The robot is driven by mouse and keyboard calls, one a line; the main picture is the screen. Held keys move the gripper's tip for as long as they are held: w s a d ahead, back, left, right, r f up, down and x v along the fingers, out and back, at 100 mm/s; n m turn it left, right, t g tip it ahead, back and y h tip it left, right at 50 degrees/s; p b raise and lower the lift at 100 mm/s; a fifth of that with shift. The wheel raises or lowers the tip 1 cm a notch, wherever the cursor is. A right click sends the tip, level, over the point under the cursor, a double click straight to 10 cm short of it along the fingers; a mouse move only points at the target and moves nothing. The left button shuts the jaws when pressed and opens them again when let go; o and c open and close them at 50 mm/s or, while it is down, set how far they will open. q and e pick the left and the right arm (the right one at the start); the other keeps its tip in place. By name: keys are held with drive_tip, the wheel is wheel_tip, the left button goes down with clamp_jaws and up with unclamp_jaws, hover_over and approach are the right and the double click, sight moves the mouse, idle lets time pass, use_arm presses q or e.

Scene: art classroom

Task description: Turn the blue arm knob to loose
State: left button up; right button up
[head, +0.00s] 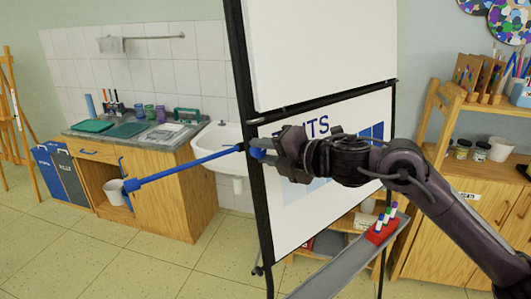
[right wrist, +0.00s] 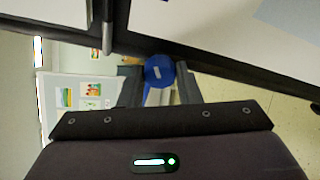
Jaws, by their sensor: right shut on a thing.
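The blue arm knob (head: 257,154) sits on the black frame of the easel board, where a long blue arm (head: 185,167) joins it. The arm sticks out to the left and ends in a blue tip. My right gripper (head: 268,150) is shut on the knob. In the right wrist view the round blue knob (right wrist: 159,71), with a small white mark, sits between the two fingers of the gripper (right wrist: 159,85). The fingers partly cover the knob in the head view. My left gripper is not in view.
The white board (head: 320,45) stands close by in its black frame. A tray (head: 345,265) below it holds a red block of markers (head: 382,230). A sink (head: 222,145) and a wooden counter (head: 150,180) stand behind. A wooden shelf unit (head: 450,215) is at the right.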

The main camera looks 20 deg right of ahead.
drive_tip(key=shift+f, duration=0.1)
idle(0.4)
drive_tip(key=o, duration=1)
drive_tip(key=shift+c, duration=0.2)
drive_tip(key=b+v, duration=0.3)
drive_tip(key=v, duration=0.4)
drive_tip(key=shift+s+b, duration=0.35)
drive_tip(key=shift+b, duration=0.05)
drive_tip(key=shift+d, duration=0.15)
